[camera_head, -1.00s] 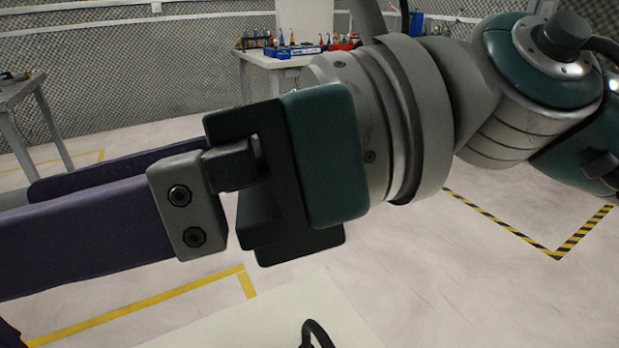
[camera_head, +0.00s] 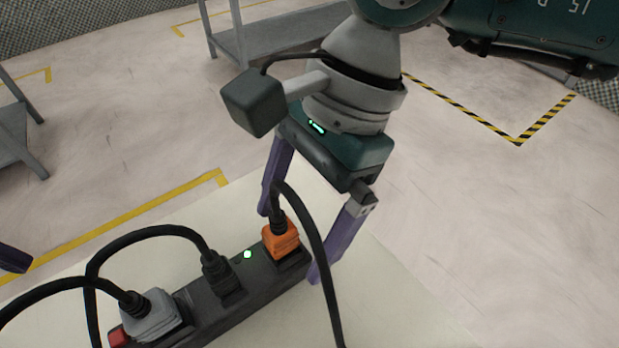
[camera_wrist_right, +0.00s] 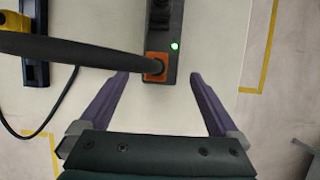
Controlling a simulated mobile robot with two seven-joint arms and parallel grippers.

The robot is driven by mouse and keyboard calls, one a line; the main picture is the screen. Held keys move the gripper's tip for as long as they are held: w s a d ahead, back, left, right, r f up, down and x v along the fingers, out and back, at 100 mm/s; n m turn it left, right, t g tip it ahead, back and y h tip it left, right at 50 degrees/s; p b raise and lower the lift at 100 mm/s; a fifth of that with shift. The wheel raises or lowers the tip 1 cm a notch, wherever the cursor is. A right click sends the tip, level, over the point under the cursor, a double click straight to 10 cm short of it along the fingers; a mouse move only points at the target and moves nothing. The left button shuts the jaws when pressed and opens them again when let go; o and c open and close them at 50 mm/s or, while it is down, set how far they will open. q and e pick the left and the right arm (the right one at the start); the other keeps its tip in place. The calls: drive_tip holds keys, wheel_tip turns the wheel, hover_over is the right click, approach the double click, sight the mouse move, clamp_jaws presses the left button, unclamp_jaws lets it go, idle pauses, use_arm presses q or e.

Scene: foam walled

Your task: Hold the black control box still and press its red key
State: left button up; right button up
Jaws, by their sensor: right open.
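The black control box (camera_head: 238,300) is a long strip on a pale tabletop, carrying an orange plug (camera_head: 281,240), a black plug (camera_head: 222,276) and a grey plug (camera_head: 155,314). A small green light glows on it. In the right wrist view the box (camera_wrist_right: 172,30) lies between the fingers with gaps both sides. A purple fingertip of my left gripper (camera_head: 14,258) shows at the left edge.
Thick black cables (camera_head: 318,240) loop over the box and past the right gripper's fingers. A yellow and black object (camera_wrist_right: 35,50) lies left in the right wrist view. The tabletop (camera_head: 400,310) is bare right of the box.

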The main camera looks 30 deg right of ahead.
drive_tip(key=shift+x, duration=1.5)
drive_tip(key=shift+c, duration=0.3)
drive_tip(key=c, duration=1.5)
use_arm(q)
clamp_jaws()
